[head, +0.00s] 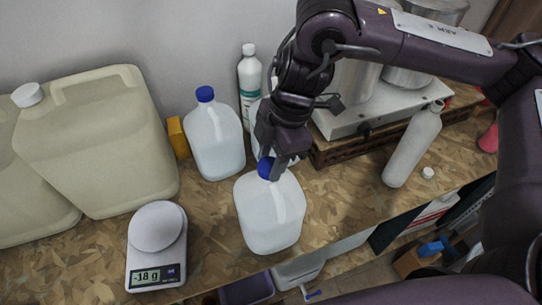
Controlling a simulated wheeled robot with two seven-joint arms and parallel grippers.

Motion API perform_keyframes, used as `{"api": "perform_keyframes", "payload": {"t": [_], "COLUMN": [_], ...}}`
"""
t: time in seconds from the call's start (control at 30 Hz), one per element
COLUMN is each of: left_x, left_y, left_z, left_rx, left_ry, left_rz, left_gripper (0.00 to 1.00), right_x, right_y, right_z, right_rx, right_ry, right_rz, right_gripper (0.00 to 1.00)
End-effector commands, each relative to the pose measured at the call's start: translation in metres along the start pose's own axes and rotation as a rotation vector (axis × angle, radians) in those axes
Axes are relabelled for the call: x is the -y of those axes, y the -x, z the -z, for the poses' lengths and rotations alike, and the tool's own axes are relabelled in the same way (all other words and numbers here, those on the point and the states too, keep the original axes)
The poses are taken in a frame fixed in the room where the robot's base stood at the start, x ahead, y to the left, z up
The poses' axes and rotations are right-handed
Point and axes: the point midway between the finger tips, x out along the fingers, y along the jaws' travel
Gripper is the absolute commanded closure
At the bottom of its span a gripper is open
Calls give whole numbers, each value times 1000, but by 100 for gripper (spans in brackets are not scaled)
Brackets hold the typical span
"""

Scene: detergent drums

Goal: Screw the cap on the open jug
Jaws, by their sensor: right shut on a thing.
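A translucent white jug (270,215) stands upright near the front edge of the wooden worktop, at the middle of the head view. A blue cap (266,168) is at its neck. My right gripper (277,166) comes down from above and is shut on the cap. The cap looks in line with the jug's mouth, but the fingers and cap hide the thread, so I cannot tell how far it is seated. My left gripper is not in view.
Another blue-capped jug (215,140) and a green-labelled bottle (250,85) stand behind. A scale (157,245) and a large beige canister (95,145) are left. At right are a grey bottle (412,148), a small white cap (428,173) and a steel unit (350,118).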

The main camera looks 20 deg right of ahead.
Motion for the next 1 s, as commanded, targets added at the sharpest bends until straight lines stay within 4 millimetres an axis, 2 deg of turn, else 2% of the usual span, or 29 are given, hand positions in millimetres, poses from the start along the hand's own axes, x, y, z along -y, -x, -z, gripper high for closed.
{"api": "perform_keyframes", "payload": {"t": [0.37, 0.7, 0.83, 1.0], "left_x": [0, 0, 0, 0], "left_y": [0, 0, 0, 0], "left_z": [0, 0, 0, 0], "left_rx": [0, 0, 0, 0], "left_ry": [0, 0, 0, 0], "left_rz": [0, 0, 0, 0], "left_gripper": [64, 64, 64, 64], "right_x": [0, 3, 3, 3], "right_y": [-2, -3, -3, -3], "right_z": [-1, 0, 0, 0], "right_rx": [0, 3, 4, 4], "right_ry": [-19, -407, -479, -486], "right_rz": [-4, -112, -130, -131], "right_gripper": [86, 86, 86, 86]}}
